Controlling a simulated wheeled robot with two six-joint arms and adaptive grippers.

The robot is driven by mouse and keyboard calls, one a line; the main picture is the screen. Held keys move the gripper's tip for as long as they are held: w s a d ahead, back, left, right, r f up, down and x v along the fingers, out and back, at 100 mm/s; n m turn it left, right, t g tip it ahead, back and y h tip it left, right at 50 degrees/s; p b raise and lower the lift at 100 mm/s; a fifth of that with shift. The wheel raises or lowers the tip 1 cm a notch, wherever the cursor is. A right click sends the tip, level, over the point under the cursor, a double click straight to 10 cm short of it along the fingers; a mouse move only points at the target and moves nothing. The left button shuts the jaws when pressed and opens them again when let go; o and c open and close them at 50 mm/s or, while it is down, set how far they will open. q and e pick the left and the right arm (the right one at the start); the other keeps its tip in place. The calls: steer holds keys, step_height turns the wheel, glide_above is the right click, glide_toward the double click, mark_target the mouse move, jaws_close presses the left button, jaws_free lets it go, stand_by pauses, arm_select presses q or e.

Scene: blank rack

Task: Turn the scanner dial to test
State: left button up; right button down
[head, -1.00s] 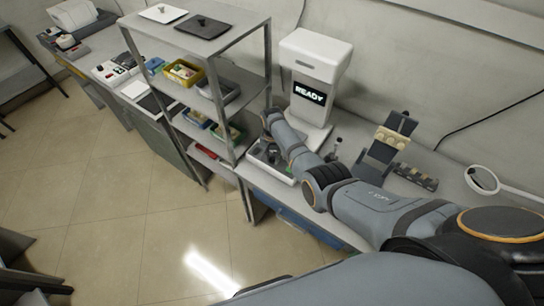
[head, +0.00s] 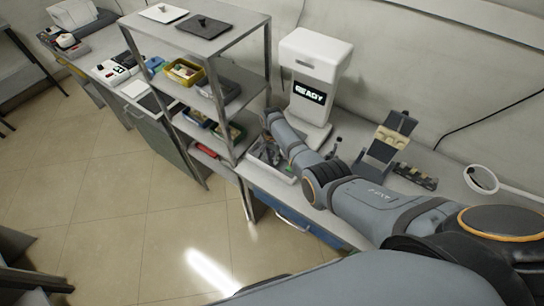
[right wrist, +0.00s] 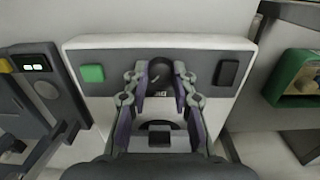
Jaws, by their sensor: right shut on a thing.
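The scanner (head: 309,85) is a white upright machine on the bench with a lit screen reading READY. In the right wrist view its base panel (right wrist: 225,54) carries a green button (right wrist: 93,73) at left and a dark button (right wrist: 228,73) at right. The dark round dial (right wrist: 160,71) sits between them. My right gripper (right wrist: 160,76) is shut on the dial, with a finger at each side. The dial's labels are mostly hidden by the fingers. In the head view the right gripper (head: 262,158) is low in front of the scanner, partly hidden by my arm. My left gripper is not in view.
A metal shelf rack (head: 232,50) with trays and bins stands close left of the scanner. A dark stand (head: 386,140), a slotted block (head: 415,177) and a round magnifier (head: 482,179) lie to the right on the bench. A green bin (right wrist: 296,78) is near the gripper.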

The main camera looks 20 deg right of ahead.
mark_target(272, 159)
steer(key=c, duration=1.1)
jaws_free()
step_height(272, 159, up, 12)
steer(key=shift+f, duration=0.1)
